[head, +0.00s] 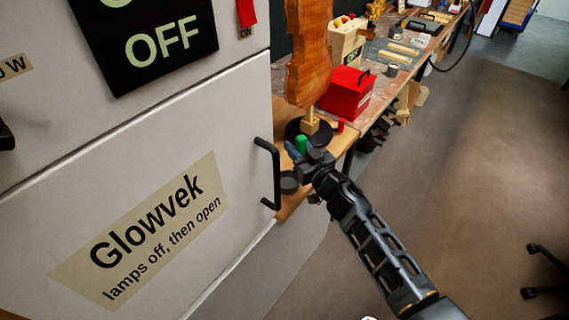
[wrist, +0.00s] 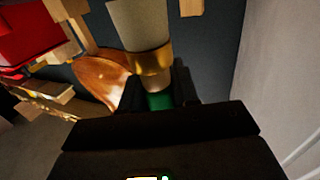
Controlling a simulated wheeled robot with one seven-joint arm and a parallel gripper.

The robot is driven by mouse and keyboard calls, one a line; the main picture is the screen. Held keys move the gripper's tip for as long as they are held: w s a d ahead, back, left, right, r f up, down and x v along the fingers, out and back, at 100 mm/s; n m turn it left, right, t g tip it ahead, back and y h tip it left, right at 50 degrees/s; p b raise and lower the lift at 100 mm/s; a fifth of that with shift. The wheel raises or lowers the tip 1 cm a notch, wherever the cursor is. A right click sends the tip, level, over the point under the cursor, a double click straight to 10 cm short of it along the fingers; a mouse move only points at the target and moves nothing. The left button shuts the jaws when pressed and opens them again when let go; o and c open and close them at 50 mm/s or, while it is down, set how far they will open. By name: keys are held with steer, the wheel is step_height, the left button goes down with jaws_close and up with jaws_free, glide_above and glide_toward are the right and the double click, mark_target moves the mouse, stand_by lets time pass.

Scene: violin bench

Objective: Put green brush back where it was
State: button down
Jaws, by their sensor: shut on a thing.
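The green brush shows in the wrist view as a green handle (wrist: 158,101) between my fingers, with a brass-coloured ferrule and pale bristles beyond them. My gripper (wrist: 156,90) is shut on the handle. In the head view my gripper (head: 303,155) is at the near end of the bench, beside the cabinet, and a green part of the brush (head: 301,144) shows at its fingers. The fingers hide part of the handle. I cannot tell the brush's former place from these frames.
A dark round pot (head: 289,184) stands close left of my gripper. A violin body (head: 309,55) stands upright on a black round base behind it. A red box (head: 347,93) and small red cylinder (head: 341,125) are to the right. The cabinet's black handle (head: 275,172) juts out at left.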

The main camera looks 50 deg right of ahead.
steer(key=shift+w+a+f+b, duration=0.4)
steer(key=shift+f+b, duration=0.55)
steer(key=shift+f, duration=0.05)
steer(key=shift+w+a+f+b, duration=0.35)
steer(key=shift+w+f+b, duration=0.1)
steer(key=shift+f+b, duration=0.5)
steer(key=shift+w+a+f+b, duration=0.4)
steer(key=shift+f+b, duration=0.55)
steer(key=shift+f, duration=0.05)
steer(key=shift+f, duration=0.1)
steer(key=c, duration=0.8)
jaws_free()
steer(key=shift+c, duration=0.2)
